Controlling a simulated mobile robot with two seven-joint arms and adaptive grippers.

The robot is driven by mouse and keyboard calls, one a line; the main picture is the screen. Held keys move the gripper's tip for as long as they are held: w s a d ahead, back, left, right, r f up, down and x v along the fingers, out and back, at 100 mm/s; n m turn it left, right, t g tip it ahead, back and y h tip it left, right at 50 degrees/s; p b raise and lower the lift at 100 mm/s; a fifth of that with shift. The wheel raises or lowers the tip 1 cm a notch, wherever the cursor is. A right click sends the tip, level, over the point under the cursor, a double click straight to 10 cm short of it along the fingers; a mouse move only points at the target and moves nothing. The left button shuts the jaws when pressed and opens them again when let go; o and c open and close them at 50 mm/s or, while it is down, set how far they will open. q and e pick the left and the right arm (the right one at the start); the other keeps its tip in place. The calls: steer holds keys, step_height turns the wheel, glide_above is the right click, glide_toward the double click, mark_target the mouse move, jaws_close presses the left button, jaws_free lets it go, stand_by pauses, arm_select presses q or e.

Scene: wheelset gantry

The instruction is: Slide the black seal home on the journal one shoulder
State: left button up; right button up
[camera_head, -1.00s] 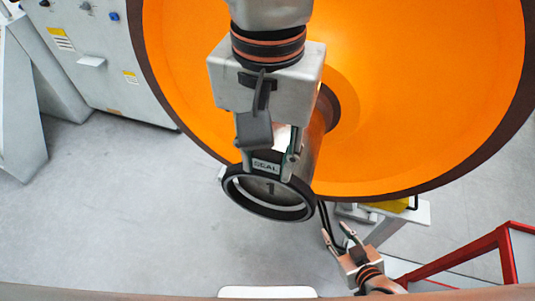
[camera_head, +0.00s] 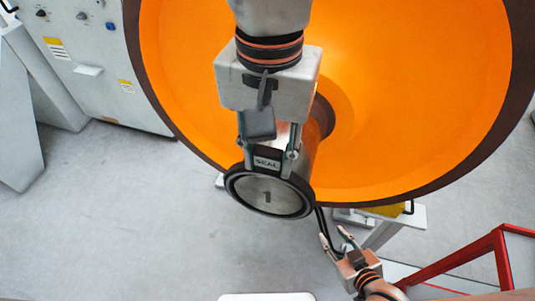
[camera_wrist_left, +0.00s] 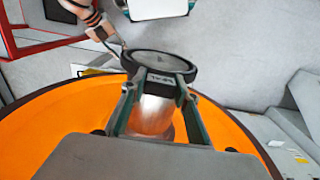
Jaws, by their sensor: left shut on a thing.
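The black seal (camera_head: 232,190) is a ring with a SEAL label, around the end of the steel journal. The journal's end face (camera_head: 268,196), marked 1, now fills the ring opening. My left gripper (camera_head: 267,165) is shut on the seal's upper rim, reaching down over the journal. In the left wrist view the fingers (camera_wrist_left: 157,88) hold the seal (camera_wrist_left: 160,78) on both sides of its label, with the shiny journal (camera_wrist_left: 152,115) between them. The shoulder contact is hidden.
The large orange wheel (camera_head: 400,110) with a dark rim stands behind the journal. A grey cabinet (camera_head: 95,50) is at upper left. A red frame (camera_head: 465,260) and a light stand (camera_head: 385,228) are at lower right. The grey floor at left is clear.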

arm_select(q)
steer(key=shift+w+d+p, duration=0.25)
steer(key=shift+w+p, duration=0.1)
steer(key=shift+w, duration=0.35)
steer(key=shift+w+d+p, duration=0.2)
steer(key=shift+w+p, duration=0.1)
steer(key=shift+w, duration=0.4)
steer(key=shift+w+d+p, duration=0.25)
steer(key=shift+w+p, duration=0.25)
steer(key=shift+w, duration=0.3)
steer(key=shift+w+d+p, duration=0.3)
steer(key=shift+w+p, duration=0.15)
steer(key=shift+w, duration=0.35)
steer(key=shift+w+d+p, duration=0.25)
steer(key=shift+w+p, duration=0.25)
steer(key=shift+w, duration=0.3)
steer(key=shift+w+d, duration=0.4)
steer(key=shift+w, duration=0.8)
steer(key=shift+w+d, duration=0.4)
steer(key=shift+w, duration=0.85)
steer(key=shift+w+d, duration=0.4)
steer(key=shift+w, duration=0.8)
steer(key=o, duration=1.3)
steer(key=shift+c, duration=0.2)
step_height(320, 180, up, 12)
